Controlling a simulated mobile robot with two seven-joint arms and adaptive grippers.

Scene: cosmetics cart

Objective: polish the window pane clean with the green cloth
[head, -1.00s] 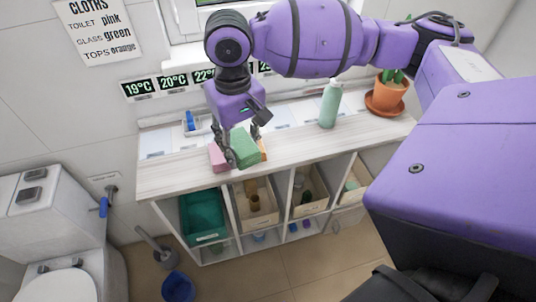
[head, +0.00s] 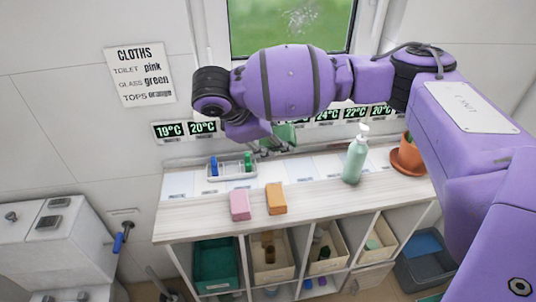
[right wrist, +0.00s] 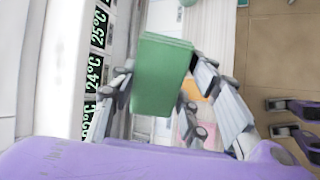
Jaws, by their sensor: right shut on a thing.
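The green cloth (head: 286,132), a folded block, is held in my right gripper (head: 272,146), partly hidden behind my arm in the head view. The right wrist view shows the cloth (right wrist: 161,75) between the fingers of my right gripper (right wrist: 160,98), raised above the shelf top. The window pane (head: 262,30) is at the top of the head view, with a whitish smear (head: 303,16) on it. The cloth is below the pane and apart from it. A wall sign (head: 140,75) pairs glass with green. My left gripper is out of view.
A pink cloth (head: 240,205) and an orange cloth (head: 276,199) lie on the wooden shelf top (head: 190,217). A green pump bottle (head: 355,158), a potted plant (head: 408,155) and a small tray (head: 231,173) stand behind. Temperature displays (head: 202,127) line the wall below the window.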

